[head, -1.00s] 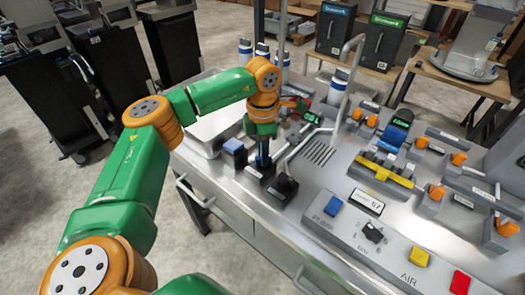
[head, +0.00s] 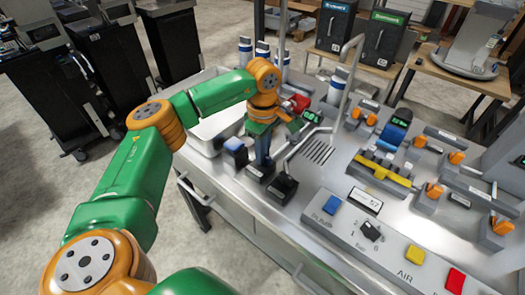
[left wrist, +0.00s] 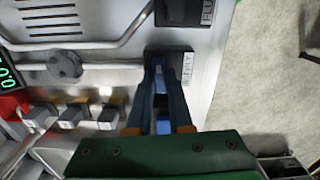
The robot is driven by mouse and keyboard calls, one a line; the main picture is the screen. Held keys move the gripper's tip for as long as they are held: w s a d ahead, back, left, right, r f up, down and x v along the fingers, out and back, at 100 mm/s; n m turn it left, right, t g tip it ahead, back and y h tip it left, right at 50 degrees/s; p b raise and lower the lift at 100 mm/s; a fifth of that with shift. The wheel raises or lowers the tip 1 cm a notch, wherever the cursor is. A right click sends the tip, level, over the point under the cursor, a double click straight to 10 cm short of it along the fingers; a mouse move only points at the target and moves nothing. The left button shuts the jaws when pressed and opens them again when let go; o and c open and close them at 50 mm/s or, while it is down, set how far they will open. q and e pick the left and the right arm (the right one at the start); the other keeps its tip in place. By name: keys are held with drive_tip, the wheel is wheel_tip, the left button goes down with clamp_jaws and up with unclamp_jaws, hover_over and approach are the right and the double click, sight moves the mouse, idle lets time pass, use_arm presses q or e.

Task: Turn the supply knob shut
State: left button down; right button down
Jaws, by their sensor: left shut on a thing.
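My left gripper (head: 262,163) points down at the steel bench, over a small plate (head: 256,172). In the left wrist view the same plate (left wrist: 185,62) carries a label that seems to read SUPPLY. There the gripper (left wrist: 158,65) has its two dark blue fingers close together at this plate. It is shut on the supply knob, which the fingers almost wholly hide. The fingers are upright in the head view. A black knob block (head: 283,188) stands just nearer and to the right; its label begins FLU in the left wrist view. My right gripper is not in view.
A bent steel pipe (head: 305,142) runs close on the right. A pale basin (head: 205,125) lies to the left. A button panel (head: 345,222) fills the front right.

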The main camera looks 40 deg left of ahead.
use_arm(q)
drive_tip(key=shift+s+f+m, duration=0.1)
drive_tip(key=shift+f+m, duration=0.05)
drive_tip(key=shift+m, duration=0.55)
drive_tip(key=c, duration=0.8)
unclamp_jaws()
drive_tip(key=shift+d, duration=0.1)
wheel_tip(320, 180, up, 7)
drive_tip(key=shift+d+r+b, duration=0.1)
drive_tip(key=shift+r+b, duration=0.1)
drive_tip(key=shift+b, duration=0.35)
drive_tip(key=shift+f, duration=0.15)
